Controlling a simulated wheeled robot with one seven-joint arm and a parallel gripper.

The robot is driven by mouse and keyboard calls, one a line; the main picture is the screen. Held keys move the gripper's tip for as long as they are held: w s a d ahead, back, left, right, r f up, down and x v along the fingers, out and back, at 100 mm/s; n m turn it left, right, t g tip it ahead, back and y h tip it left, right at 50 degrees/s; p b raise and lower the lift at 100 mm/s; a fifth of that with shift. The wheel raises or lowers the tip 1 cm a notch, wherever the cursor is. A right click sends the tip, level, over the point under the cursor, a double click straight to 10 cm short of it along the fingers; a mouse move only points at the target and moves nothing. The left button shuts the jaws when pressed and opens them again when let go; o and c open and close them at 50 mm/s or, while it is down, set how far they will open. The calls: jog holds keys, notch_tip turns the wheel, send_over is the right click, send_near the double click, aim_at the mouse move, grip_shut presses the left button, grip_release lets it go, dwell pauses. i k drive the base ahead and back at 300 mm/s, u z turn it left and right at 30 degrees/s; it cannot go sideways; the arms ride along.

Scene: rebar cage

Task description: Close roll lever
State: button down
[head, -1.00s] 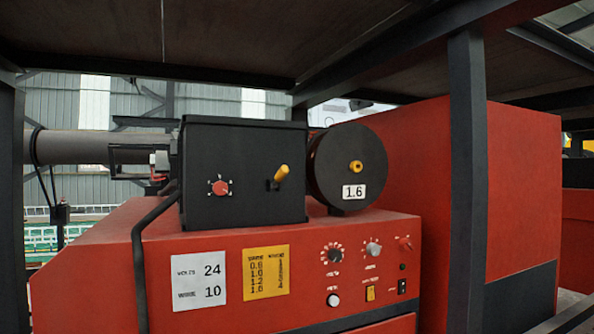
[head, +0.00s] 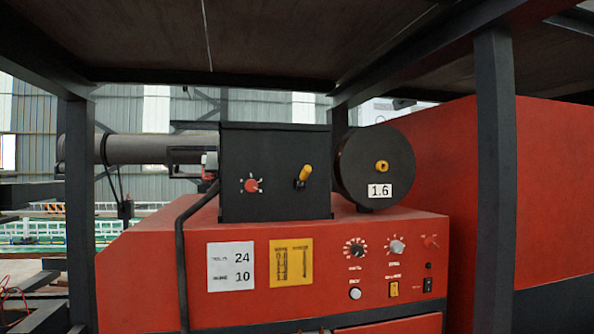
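A black box (head: 272,205) stands on top of the red machine, left of the wire roll. A lever with a yellow handle (head: 305,174) sticks out of the right part of its front face and tilts up to the right. A small red knob (head: 252,186) is on the left of the same face. The black round roll (head: 374,165), with a yellow hub and a "1.6" label, stands beside the box. My gripper is not in view.
The red machine's front panel (head: 323,296) has dials, switches, a white sheet and a yellow sheet. Dark posts stand at left (head: 80,215) and right (head: 495,190), under a low dark roof. A grey pipe (head: 140,149) runs left from the box.

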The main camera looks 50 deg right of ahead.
aim_at(306, 171)
jog(key=z, duration=1.2)
jog(key=i, duration=0.3)
